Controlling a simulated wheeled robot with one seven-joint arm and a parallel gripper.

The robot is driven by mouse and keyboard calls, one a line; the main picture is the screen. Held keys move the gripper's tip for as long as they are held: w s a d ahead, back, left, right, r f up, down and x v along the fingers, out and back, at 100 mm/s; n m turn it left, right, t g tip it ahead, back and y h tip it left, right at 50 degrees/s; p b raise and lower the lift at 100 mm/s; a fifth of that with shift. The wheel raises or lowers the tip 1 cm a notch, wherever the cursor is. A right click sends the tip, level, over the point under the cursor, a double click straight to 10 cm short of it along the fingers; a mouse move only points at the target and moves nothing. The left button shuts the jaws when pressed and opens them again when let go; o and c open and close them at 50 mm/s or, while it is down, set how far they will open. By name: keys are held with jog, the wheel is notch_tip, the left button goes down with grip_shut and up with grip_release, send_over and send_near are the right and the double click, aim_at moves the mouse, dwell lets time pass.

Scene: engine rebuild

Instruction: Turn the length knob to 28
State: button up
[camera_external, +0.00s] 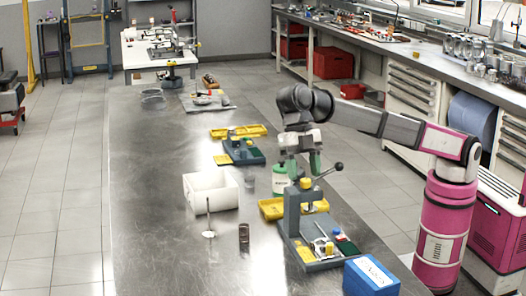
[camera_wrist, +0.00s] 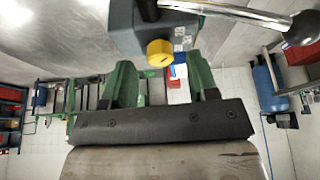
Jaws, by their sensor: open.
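A yellow round knob (camera_wrist: 160,53) sits on a grey block of the bench press and lies between my fingers in the wrist view. In the external view the yellow knob (camera_external: 305,184) is near the top of the grey press (camera_external: 292,215). I cannot read any number or mark on it. My gripper (camera_external: 304,168) points down just above the press head. In the wrist view my gripper (camera_wrist: 160,72) has its two green fingers apart with nothing held. I cannot tell whether either finger touches the knob.
The press lever (camera_external: 327,172) ends in a dark ball and reaches right, close to my gripper; it also crosses the wrist view (camera_wrist: 230,12). A yellow tray (camera_external: 270,208), white bin (camera_external: 211,192) and blue box (camera_external: 371,277) stand nearby. The table's left side is clear.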

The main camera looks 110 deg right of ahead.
jog(key=v, duration=0.9)
jog(key=shift+r, duration=0.1)
